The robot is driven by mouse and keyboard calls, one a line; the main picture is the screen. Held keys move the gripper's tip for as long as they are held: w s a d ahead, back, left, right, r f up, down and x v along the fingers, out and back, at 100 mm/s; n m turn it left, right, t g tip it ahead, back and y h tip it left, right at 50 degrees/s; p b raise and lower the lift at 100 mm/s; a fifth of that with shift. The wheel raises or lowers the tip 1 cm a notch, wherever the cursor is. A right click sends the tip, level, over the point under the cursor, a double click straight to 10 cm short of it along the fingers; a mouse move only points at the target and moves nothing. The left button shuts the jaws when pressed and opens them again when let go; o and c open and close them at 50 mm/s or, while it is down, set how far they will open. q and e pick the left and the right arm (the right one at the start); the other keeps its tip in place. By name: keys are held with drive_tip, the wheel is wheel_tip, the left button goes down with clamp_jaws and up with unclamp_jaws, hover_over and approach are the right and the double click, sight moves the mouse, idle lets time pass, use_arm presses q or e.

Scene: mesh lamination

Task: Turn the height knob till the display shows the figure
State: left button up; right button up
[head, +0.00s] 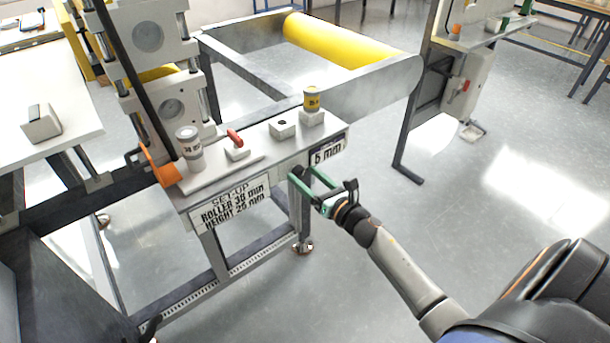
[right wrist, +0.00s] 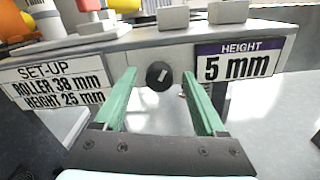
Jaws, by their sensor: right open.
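The height knob (right wrist: 160,75) is a round black knob with a pale mark, on the front face of the machine's panel. In the right wrist view it sits between the two green fingers of my right gripper (right wrist: 160,100), with a gap on both sides. The display (right wrist: 238,62), to its right, is headed HEIGHT and reads 5 mm; it also shows in the head view (head: 327,149). The set-up sign (head: 229,205) reads ROLLER 38 mm, HEIGHT 25 mm. My left gripper is not in view.
A frame with a yellow roll (head: 340,40) is behind.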

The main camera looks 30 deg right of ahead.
drive_tip(key=shift+w, duration=0.4)
clamp_jaws()
idle(0.4)
